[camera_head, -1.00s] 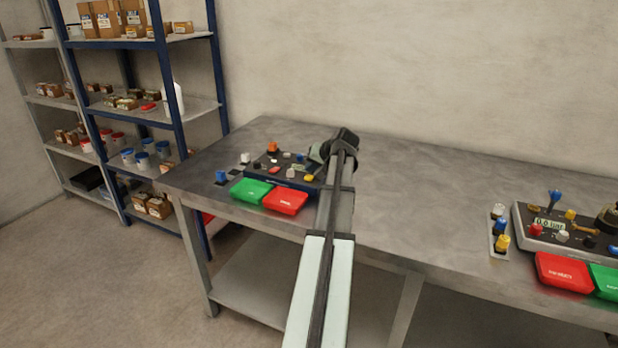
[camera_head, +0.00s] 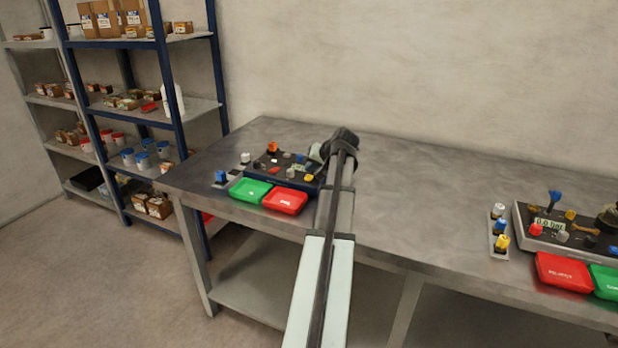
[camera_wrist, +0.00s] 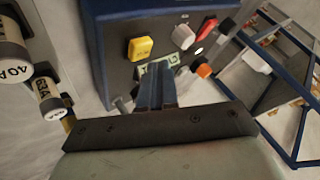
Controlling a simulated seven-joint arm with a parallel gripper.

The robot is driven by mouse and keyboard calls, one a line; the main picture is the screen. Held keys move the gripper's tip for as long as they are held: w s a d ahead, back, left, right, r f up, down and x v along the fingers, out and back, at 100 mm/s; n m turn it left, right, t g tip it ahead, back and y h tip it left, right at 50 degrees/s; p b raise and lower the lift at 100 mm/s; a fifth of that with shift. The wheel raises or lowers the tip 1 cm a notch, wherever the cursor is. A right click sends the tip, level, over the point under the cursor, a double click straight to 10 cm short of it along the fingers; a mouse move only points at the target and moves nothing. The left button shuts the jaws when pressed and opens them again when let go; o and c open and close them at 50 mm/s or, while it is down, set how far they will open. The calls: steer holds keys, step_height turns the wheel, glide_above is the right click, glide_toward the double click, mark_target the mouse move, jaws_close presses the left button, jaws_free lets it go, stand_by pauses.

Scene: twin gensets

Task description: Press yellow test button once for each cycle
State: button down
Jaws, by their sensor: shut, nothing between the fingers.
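The yellow test button (camera_wrist: 140,47) is a square cap on the dark face of the blue-edged control panel (camera_wrist: 118,75). In the head view the same panel (camera_head: 262,183) is at the left of the bench, with a small yellow button (camera_head: 309,178) near its right edge. My gripper (camera_wrist: 157,80) is shut and empty. Its fingertips appear over the small display (camera_wrist: 168,62), just below and right of the yellow button in the wrist view. They look apart from the button. In the head view my arm hides the fingertips.
Near the button are a white knob (camera_wrist: 183,37), a red lever (camera_wrist: 206,29) and an orange knob (camera_wrist: 204,71). Labelled cylinders (camera_wrist: 48,98) stand left. Green (camera_head: 251,190) and red (camera_head: 286,201) trays front the panel. A second panel (camera_head: 530,238) stands right; bench between is clear.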

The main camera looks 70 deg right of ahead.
steer(key=shift+f, duration=0.9)
stand_by(1.1)
steer(key=shift+r, duration=0.9)
